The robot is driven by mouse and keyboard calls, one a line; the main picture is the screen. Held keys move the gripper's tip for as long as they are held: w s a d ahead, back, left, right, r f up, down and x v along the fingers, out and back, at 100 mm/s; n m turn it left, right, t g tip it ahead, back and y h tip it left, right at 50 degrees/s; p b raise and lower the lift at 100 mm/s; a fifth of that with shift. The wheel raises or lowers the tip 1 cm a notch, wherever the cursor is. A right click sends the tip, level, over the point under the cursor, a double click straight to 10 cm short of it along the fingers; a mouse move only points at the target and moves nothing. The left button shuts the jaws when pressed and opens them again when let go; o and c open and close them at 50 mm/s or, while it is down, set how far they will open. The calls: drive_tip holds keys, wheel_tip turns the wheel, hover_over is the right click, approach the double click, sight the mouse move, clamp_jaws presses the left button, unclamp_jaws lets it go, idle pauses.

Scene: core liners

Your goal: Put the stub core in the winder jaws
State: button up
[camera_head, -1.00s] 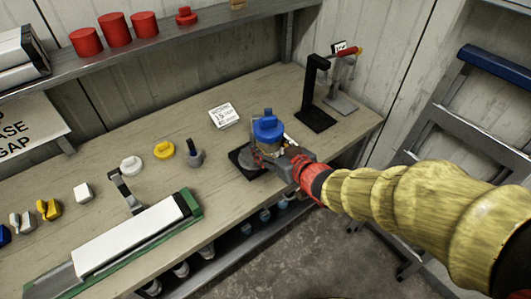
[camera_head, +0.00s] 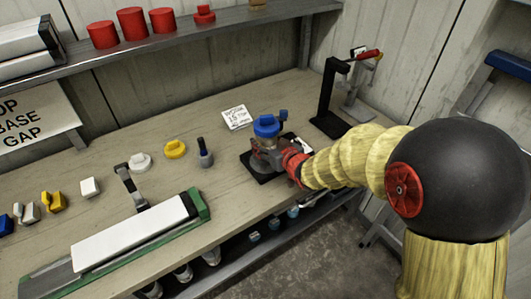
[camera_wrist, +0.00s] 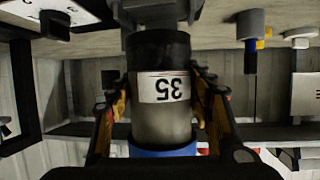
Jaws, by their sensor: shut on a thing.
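The stub core (camera_wrist: 165,122) is an upright cylinder with a dark band, a pale body, a white label reading "35" and a blue end. In the wrist view it appears upside down. In the head view its blue top (camera_head: 267,127) shows above the winder (camera_head: 255,164), a grey device on a black base plate. My gripper (camera_wrist: 160,95) is shut on the core, one finger on each side. It also shows in the head view (camera_head: 278,156), reaching in from the right. The core's dark end meets the grey jaws (camera_wrist: 157,12); I cannot tell how deep it sits.
A grey post (camera_head: 205,155), yellow knob (camera_head: 175,149) and white knob (camera_head: 140,162) stand left of the winder. A long white block (camera_head: 130,235) lies at the front left. A black stand (camera_head: 332,95) is behind right.

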drive_tip(key=shift+w+a+f, duration=0.1)
drive_tip(key=shift+w+f, duration=0.1)
drive_tip(key=shift+w, duration=0.1)
drive_tip(key=shift+w+a+f+b, duration=0.15)
drive_tip(key=shift+f+b, duration=0.4)
drive_tip(key=shift+f, duration=0.3)
drive_tip(key=shift+w+d+f+b, duration=0.1)
drive_tip(key=shift+f+b, duration=0.45)
drive_tip(key=shift+f, duration=0.3)
drive_tip(key=shift+f, duration=0.2)
drive_tip(key=o, duration=1.7)
drive_tip(key=shift+s+f, duration=0.1)
drive_tip(key=shift+o, duration=0.3)
